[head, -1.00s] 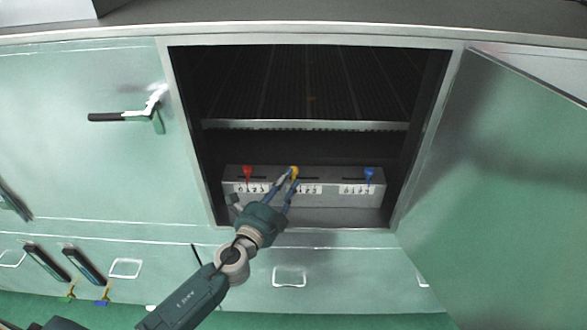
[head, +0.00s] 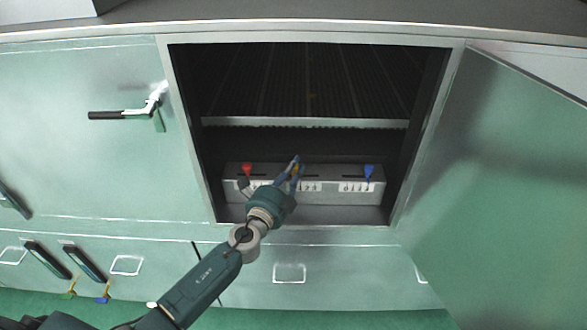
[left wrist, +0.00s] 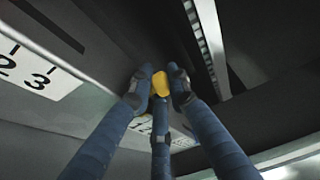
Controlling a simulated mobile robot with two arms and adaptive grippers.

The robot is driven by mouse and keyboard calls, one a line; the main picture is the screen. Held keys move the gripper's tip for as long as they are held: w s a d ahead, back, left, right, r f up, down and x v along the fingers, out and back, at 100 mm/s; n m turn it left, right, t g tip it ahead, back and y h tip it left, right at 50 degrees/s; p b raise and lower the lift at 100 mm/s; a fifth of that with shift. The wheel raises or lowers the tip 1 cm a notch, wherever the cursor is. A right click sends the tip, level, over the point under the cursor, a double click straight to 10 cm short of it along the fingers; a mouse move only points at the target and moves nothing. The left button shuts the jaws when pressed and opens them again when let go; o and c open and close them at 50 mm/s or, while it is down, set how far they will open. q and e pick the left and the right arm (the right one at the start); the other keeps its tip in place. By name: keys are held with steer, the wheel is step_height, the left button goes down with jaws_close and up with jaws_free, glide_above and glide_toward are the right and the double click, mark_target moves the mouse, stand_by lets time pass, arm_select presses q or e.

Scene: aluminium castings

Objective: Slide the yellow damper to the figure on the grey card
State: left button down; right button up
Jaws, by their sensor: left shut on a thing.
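The yellow damper (left wrist: 159,83) is a small knob on the grey box (head: 322,202) inside the open cabinet. My left gripper (left wrist: 160,84) is shut on it, with blue fingers on both sides in the left wrist view. In the head view the left gripper (head: 294,167) largely hides the knob. White number cards sit below each damper; the middle card (head: 311,187) is partly covered by the fingers. I cannot make out which figure the yellow damper stands at. No grey card can be told apart. My right gripper is not in view.
A red damper (head: 247,169) stands to the left and a blue damper (head: 369,171) to the right on the same box. A metal shelf edge (head: 305,123) runs above them. The open cabinet door (head: 520,180) bounds the right side.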

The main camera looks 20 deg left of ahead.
mark_target(308, 176)
arm_select(q)
steer(key=d, duration=0.2)
steer(key=w+d, duration=0.1)
steer(key=d, duration=0.1)
steer(key=shift+w, duration=0.1)
steer(key=shift+r, duration=0.1)
steer(key=c, duration=1.9)
jaws_free()
steer(key=shift+a, duration=0.1)
steer(key=shift+c, duration=0.2)
steer(key=s+a, duration=0.1)
steer(key=s, duration=1.1)
steer(key=shift+a, duration=0.15)
